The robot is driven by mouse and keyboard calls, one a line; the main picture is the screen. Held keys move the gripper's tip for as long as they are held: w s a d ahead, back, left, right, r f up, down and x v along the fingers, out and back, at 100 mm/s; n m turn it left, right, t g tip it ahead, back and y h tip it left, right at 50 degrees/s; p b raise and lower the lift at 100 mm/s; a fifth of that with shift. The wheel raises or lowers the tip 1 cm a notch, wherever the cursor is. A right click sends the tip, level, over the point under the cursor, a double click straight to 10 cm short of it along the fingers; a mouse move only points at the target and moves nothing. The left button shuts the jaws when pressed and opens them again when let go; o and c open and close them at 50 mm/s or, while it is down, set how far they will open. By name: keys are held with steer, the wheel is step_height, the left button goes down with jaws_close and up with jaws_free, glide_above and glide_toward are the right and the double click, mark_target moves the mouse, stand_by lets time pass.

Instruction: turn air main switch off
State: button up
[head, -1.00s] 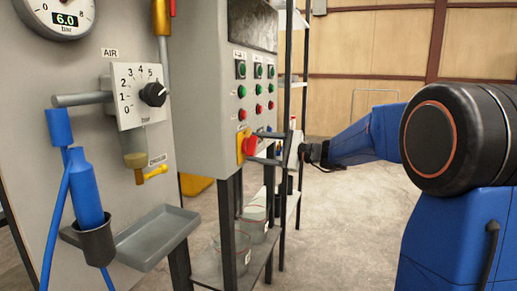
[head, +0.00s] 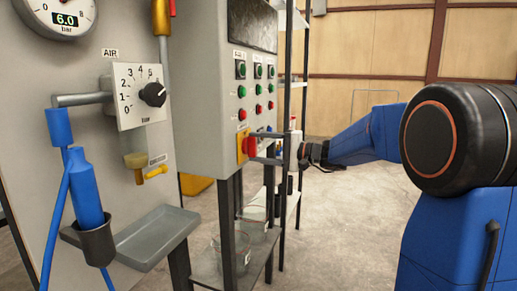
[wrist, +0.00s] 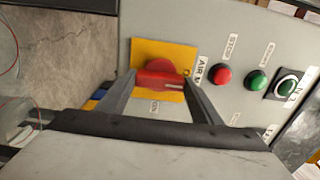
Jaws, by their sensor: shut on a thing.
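The air main switch (head: 252,146) is a red rotary handle on a yellow plate (head: 241,150), at the lower front of the grey control box. In the wrist view the red handle (wrist: 160,78) lies nearly level across the picture, with part of an "AIR M" label beside it and "ON" lettering below. My gripper (head: 258,147) reaches it from the right, one finger above the other. In the wrist view the fingers (wrist: 158,88) are at the two ends of the handle, shut on it.
Green and red push buttons (wrist: 223,75) sit close to the switch on the box (head: 205,90). A shelf (head: 215,265) with clear containers is below. The air regulator panel (head: 140,95) and a grey tray (head: 155,236) stand at left. Open floor lies at right.

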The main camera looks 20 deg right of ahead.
steer(key=shift+f, duration=0.1)
stand_by(0.3)
steer(key=o, duration=1.1)
steer(key=shift+c, duration=0.2)
steer(key=v, duration=1.7)
steer(key=shift+s+d, duration=0.15)
